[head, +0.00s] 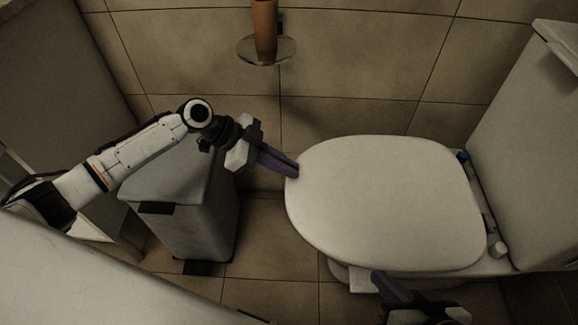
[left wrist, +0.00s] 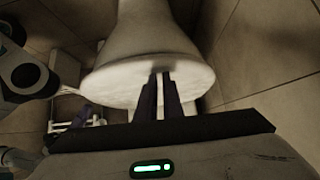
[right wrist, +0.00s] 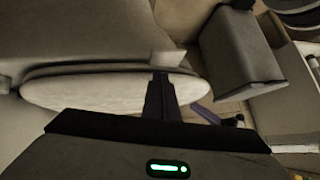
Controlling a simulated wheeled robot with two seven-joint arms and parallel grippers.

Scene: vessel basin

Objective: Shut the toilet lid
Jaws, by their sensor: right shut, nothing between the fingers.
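The white toilet lid (head: 385,200) lies flat over the bowl in the head view, hiding the seat. Its pale surface shows in the left wrist view (left wrist: 115,88) and the right wrist view (right wrist: 110,92), with no wide gap to the bowl. My left gripper (head: 296,172) is at the lid's front edge, on its left side in the head view; its fingers look close together, with a narrow gap in the left wrist view (left wrist: 160,78). My right gripper (head: 379,276) is shut and empty at the lid's near edge. Contact with the lid is unclear for both.
The cistern (head: 525,140) stands right of the lid. A grey bin (head: 195,220) stands under my left arm. A brown holder with a round plate (head: 266,52) is on the tiled wall. A pale surface (head: 70,280) fills the lower left. Some floor between bin and toilet is clear.

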